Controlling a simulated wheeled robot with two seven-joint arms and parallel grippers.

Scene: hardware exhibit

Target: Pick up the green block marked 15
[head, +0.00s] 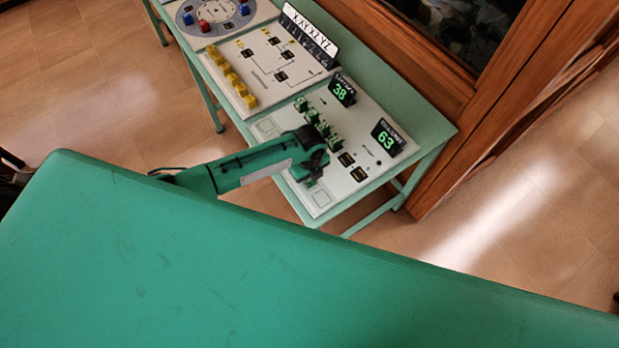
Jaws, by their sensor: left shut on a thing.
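Several small green blocks (311,116) stand in a slanting row on the white panel at the near end of the long table. Their numbers are too small to read. My left gripper (314,176) is over this panel, just past the near end of the row. It is shut on a green block, which the fingers mostly hide, so I cannot read its mark or tell whether it is clear of the panel. My right gripper is not in view.
The white panel (376,165) carries black displays reading 38 (342,91) and 63 (387,137). Farther along the green table are a panel with yellow blocks (233,80), a letter rack (309,37) and a round dial panel (213,14). A wooden-framed case (432,60) stands behind the table.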

